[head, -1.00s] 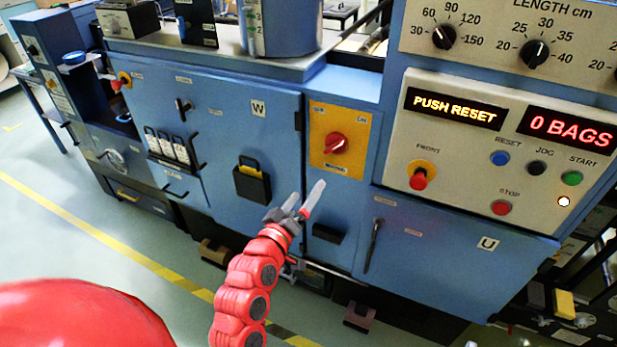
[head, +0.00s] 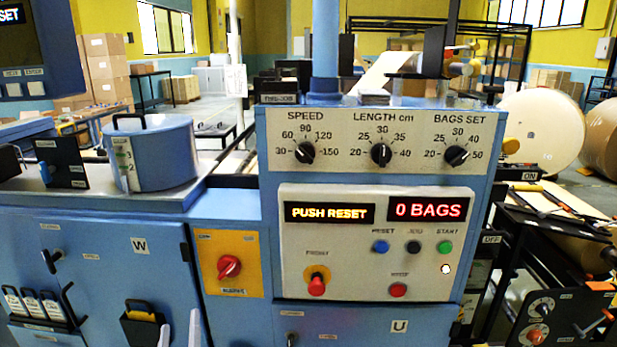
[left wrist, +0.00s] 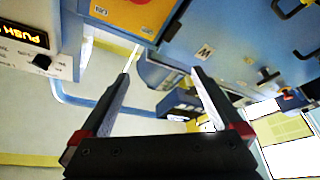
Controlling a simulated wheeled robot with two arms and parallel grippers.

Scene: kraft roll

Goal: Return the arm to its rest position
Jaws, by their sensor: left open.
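My left gripper (head: 180,330) shows only as two pale fingertips at the bottom edge of the head view, left of centre. They stand in front of the blue machine front, below and left of the red rotary switch (head: 229,267). The rest of my left arm is out of that view. In the left wrist view the left gripper (left wrist: 162,75) has its two fingers spread apart with nothing between them. Floor and machine parts show beyond the fingers. My right gripper is in neither view.
The control panel (head: 376,240) reads PUSH RESET and 0 BAGS. A blue pot (head: 152,158) stands on the machine top at left. A black holder (head: 142,325) is on the door near the fingertips. Big paper rolls (head: 541,128) stand at right.

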